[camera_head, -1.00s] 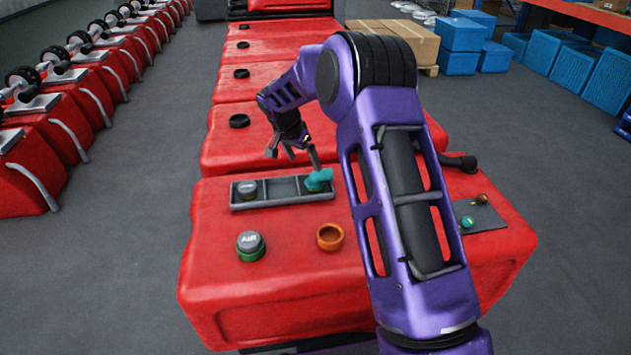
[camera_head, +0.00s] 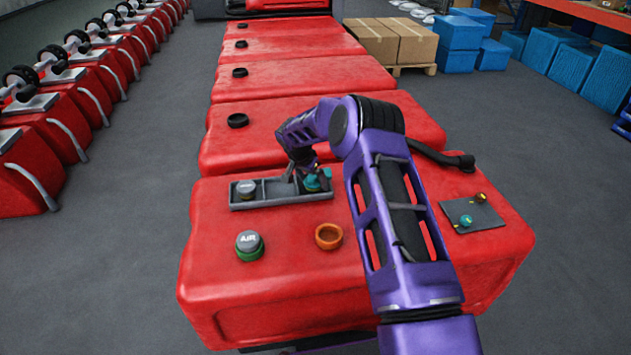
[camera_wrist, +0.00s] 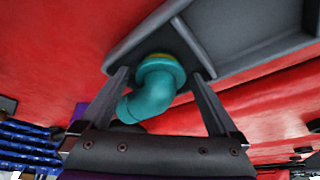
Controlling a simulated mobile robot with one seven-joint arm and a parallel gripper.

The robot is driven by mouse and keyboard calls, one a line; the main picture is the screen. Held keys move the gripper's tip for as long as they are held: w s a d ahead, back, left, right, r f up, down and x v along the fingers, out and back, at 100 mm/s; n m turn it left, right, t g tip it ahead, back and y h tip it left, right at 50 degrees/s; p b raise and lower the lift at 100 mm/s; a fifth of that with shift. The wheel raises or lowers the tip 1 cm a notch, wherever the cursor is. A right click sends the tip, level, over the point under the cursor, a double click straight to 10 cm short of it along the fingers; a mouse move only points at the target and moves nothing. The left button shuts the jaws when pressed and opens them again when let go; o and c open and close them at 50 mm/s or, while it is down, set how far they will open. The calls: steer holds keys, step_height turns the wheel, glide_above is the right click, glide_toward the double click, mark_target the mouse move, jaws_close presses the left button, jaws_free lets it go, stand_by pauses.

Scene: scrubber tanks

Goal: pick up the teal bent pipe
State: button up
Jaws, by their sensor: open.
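The teal bent pipe (camera_head: 313,182) stands in the right-hand compartment of the grey divided tray (camera_head: 262,204) on the near red tank. In the wrist view the pipe (camera_wrist: 156,88) shows its curved body and a yellowish ring at its base. My gripper (camera_head: 307,180) is down at the tray's right end. In the wrist view my gripper (camera_wrist: 162,85) is open, with one finger on each side of the pipe and gaps between them and it. The tray's wall (camera_wrist: 150,35) runs close by the fingertips.
A grey-capped part (camera_head: 246,188) sits in the tray's left compartment. A green-based cap marked AIR (camera_head: 249,243) and an orange ring (camera_head: 329,236) stand in front of the tray. A dark plate (camera_head: 472,217) with two small fittings lies to the right, near a black handle (camera_head: 440,156).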

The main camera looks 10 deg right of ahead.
steer(key=shift+w+f, duration=0.1)
steer(key=shift+f, duration=0.2)
steer(key=shift+c, duration=0.4)
steer(key=c, duration=1.3)
steer(key=shift+o, duration=0.2)
steer(key=shift+r, duration=0.1)
